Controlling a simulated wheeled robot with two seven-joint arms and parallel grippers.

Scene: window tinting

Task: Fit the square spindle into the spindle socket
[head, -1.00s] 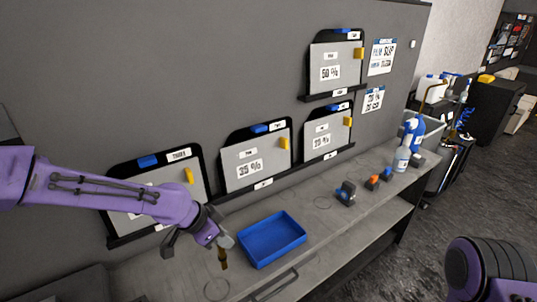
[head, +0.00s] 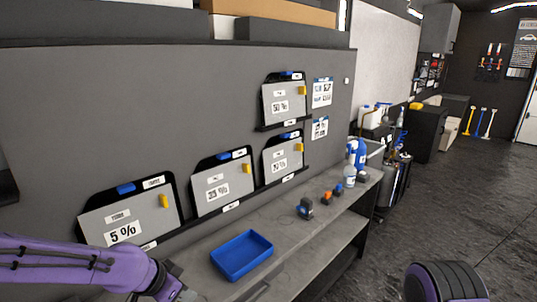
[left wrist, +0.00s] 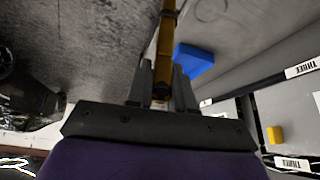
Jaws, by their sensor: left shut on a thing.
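The spindle (left wrist: 166,42), a long brass-yellow bar, shows in the left wrist view. It runs up from between the fingers of my left gripper (left wrist: 160,88), which is shut on it. Its far end leaves the top of that picture. In the head view my left wrist is at the bottom left edge. The fingertips and the spindle are cut off below that picture. I cannot make out the spindle socket in either view. My right gripper is not in view.
A blue tray (head: 214,262) lies on the grey bench (head: 285,238). Small blue and orange devices (head: 305,208) and a spray bottle (head: 350,175) stand farther along it. Sample boards (head: 125,222) with yellow tabs hang on the grey wall panel behind. Open floor (head: 450,210) lies right.

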